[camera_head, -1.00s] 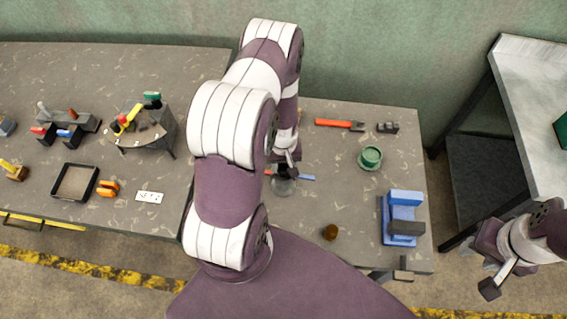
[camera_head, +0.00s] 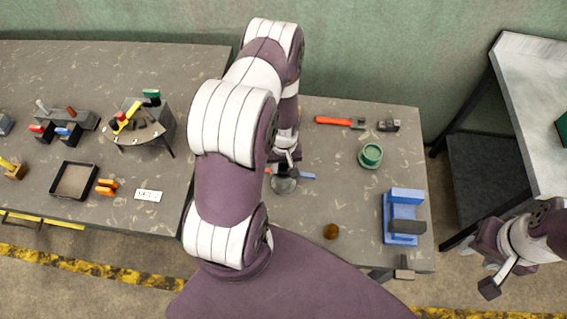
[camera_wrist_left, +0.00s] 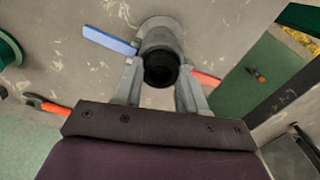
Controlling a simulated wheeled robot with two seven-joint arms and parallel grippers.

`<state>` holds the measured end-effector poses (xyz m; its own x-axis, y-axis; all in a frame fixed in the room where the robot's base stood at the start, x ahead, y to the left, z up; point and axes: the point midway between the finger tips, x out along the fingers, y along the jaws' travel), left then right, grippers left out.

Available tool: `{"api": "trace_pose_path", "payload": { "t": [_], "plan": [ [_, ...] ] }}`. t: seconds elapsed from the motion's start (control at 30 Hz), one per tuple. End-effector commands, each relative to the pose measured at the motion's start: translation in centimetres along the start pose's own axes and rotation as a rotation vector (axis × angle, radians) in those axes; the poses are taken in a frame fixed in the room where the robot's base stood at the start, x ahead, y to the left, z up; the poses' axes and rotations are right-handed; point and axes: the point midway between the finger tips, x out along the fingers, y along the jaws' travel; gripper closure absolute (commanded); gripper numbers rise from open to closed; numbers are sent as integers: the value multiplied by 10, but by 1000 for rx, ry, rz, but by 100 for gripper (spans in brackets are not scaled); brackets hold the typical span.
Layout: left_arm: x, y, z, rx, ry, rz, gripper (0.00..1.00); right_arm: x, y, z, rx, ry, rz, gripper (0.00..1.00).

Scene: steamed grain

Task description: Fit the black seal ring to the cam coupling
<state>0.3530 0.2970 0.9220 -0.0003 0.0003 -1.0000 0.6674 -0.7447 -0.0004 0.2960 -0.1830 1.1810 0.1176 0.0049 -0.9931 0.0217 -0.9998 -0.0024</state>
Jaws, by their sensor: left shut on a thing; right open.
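The cam coupling (camera_head: 284,187) is a grey metal cylinder on the right-hand bench, partly covered by my left arm. In the left wrist view the coupling (camera_wrist_left: 162,29) shows just beyond my fingertips. My left gripper (camera_wrist_left: 160,80) is shut on the black seal ring (camera_wrist_left: 161,66), which lines up with the coupling's near end. I cannot tell whether the ring touches the coupling or sits on it. In the head view my left gripper (camera_head: 286,160) is just above the coupling. My right gripper (camera_head: 489,278) is open and empty, off the bench at the right.
The left bench (camera_head: 200,85) holds a tool stand and a tray (camera_head: 92,181).

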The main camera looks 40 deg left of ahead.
Motion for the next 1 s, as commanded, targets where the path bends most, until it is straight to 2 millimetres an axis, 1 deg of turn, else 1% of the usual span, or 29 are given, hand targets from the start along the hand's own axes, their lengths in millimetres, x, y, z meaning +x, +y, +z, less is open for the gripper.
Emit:
{"api": "trace_pose_path", "payload": {
  "t": [0.53, 1.0],
  "plan": [
    [6, 0, 0, 0, 0, 0, 88, 5, 0, 1, 0, 0, 0, 57],
    [-1, 0, 0, 0, 0, 0, 88, -1, 0, 0, 0, 0, 0, 57]
  ]
}}
